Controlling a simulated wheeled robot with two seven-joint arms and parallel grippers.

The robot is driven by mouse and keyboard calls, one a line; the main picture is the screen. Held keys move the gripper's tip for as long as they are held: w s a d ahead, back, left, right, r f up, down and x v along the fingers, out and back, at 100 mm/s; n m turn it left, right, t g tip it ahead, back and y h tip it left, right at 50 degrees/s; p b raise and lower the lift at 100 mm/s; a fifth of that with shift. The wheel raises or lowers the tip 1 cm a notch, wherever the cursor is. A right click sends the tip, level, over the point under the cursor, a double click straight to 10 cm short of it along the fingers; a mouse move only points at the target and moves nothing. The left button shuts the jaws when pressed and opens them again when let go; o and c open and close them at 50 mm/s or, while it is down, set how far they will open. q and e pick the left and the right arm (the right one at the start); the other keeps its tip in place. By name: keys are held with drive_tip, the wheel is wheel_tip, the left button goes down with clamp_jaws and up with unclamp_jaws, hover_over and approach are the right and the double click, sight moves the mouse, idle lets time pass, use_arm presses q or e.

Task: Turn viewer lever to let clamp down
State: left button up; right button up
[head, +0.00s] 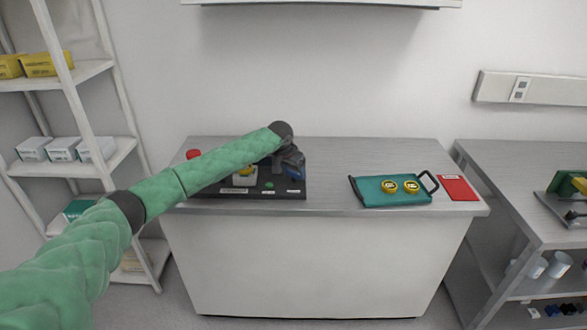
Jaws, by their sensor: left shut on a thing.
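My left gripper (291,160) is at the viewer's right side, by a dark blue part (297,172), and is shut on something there. I take this to be the lever, but the wrist and arm hide most of it and the clamp. My right gripper is not in view.
A teal tray (372,199) with black handles and two gold round pieces (411,187) stands right of the viewer. A red knob (193,154) shows behind my arm. Shelves (75,168) stand left, another bench (520,155) right.

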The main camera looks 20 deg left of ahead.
use_arm(q)
drive_tip(key=shift+m+h, duration=0.4)
drive_tip(key=shift+m, duration=0.5)
drive_tip(key=shift+w+a+m+g+h, duration=0.1)
drive_tip(key=shift+m+g+h, duration=0.2)
drive_tip(key=shift+m, duration=0.7)
drive_tip(key=shift+m+h, duration=0.3)
drive_tip(key=shift+m, duration=0.6)
drive_tip(key=shift+m+g+b, duration=0.3)
drive_tip(key=shift+m+g, duration=0.1)
drive_tip(key=shift+m, duration=0.4)
drive_tip(key=shift+w+m+g+h, duration=0.1)
drive_tip(key=shift+m+g+h, duration=0.2)
drive_tip(key=shift+m, duration=0.4)
drive_tip(key=shift+a+m+b, duration=0.1)
drive_tip(key=shift+m+b, duration=0.4)
drive_tip(key=shift+m, duration=0.2)
drive_tip(key=shift+m+g, duration=0.4)
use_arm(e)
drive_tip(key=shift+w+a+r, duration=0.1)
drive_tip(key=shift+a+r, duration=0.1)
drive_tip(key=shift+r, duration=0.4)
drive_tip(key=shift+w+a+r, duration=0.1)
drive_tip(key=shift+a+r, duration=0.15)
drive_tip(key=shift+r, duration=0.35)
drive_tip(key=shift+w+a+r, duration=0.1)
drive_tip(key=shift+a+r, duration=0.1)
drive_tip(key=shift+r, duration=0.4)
